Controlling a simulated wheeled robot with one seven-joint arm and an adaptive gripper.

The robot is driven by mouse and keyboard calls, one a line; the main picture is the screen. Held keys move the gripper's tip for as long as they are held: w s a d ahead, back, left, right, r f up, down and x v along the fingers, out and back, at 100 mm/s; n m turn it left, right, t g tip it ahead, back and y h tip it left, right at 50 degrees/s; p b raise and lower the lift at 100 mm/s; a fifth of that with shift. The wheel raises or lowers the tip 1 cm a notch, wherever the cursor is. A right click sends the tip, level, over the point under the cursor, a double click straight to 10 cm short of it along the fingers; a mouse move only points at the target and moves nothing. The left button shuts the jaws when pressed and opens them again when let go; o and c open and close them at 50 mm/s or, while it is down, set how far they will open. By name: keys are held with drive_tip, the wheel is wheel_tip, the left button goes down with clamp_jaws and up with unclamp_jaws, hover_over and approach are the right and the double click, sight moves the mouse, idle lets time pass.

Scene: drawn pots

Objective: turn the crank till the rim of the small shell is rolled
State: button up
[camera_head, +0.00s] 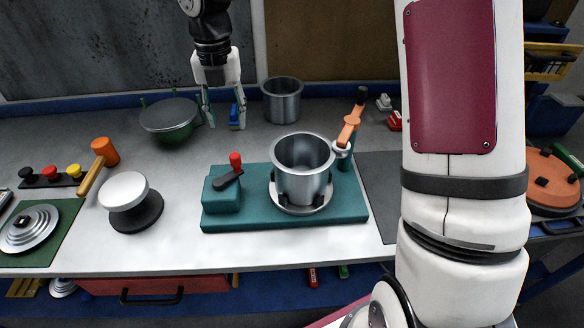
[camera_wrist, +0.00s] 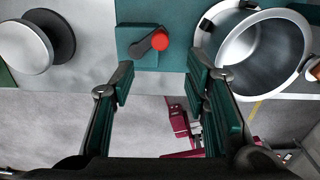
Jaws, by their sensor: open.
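A metal shell (camera_head: 302,185) stands upright in a dark-jawed chuck on a teal base (camera_head: 340,214). It also shows in the wrist view (camera_wrist: 262,62); whether its rim is rolled I cannot tell. An orange arm (camera_head: 350,128) with a pale roller touches or nearly touches its rim at the right. The crank, a dark lever with a red knob (camera_head: 235,160), sits on a teal box left of the shell; the knob also shows in the wrist view (camera_wrist: 160,41). My gripper (camera_head: 223,112) is open and empty, above the table behind the crank box, apart from it.
A second metal pot (camera_head: 282,101) and a lidded green pot (camera_head: 169,117) stand at the back. A white-topped stand (camera_head: 124,191), an orange mallet (camera_head: 105,152) and colored knobs (camera_head: 50,172) are at the left. The table front before the base is clear.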

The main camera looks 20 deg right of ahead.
sight(234, 155)
wheel_tip(234, 155, down, 12)
drive_tip(key=shift+f+p, duration=0.15)
drive_tip(key=shift+p, duration=0.85)
clamp_jaws()
